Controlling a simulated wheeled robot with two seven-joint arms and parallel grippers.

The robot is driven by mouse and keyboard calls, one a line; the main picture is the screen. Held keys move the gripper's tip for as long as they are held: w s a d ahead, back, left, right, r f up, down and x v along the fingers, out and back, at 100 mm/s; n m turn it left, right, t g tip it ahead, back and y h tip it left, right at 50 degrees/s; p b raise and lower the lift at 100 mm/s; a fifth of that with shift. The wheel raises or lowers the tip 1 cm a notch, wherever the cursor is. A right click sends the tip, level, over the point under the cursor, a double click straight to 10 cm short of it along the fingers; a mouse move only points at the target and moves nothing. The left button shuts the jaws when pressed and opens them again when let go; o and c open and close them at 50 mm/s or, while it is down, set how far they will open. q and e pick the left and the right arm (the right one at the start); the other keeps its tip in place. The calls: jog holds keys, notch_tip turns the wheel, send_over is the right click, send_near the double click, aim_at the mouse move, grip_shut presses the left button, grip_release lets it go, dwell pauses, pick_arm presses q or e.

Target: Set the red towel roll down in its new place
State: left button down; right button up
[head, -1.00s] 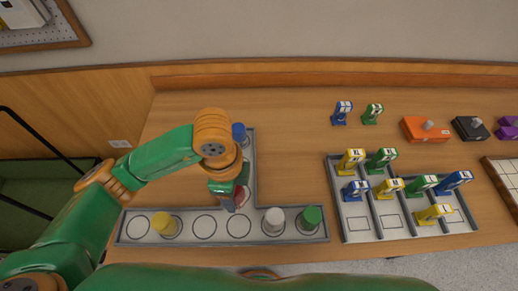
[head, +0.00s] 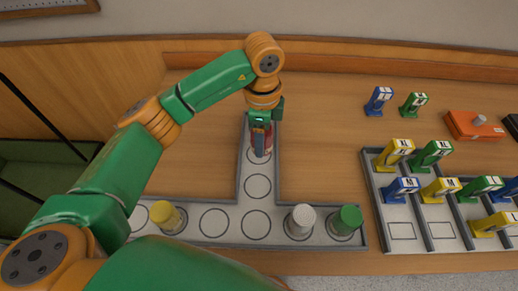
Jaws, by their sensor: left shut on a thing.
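The red towel roll (head: 269,139) shows as a red strip in the head view, mostly hidden by my left gripper (head: 260,128). My left gripper points down and is shut on the roll. They are over the upper part of the stem of the grey T-shaped tray (head: 241,180), at a ringed spot. I cannot tell whether the roll touches the tray floor. The ringed spot below it on the stem is empty. My right gripper is not in view.
A divided tray (head: 372,190) with several small upright items stands at right. The counter left of the stem is clear.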

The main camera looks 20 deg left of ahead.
pick_arm(q)
jog(key=f, duration=0.2)
jog(key=w+a+f, duration=0.1)
jog(key=f, duration=0.1)
jog(key=w+f+p, duration=0.1)
jog(key=f, duration=0.1)
jog(key=shift+w+a, duration=0.1)
jog(key=shift+a, duration=0.1)
jog(key=shift+f, duration=0.1)
jog(key=shift+c, duration=0.7)
grip_release()
notch_tip(320, 180, up, 12)
jog(key=b, duration=0.1)
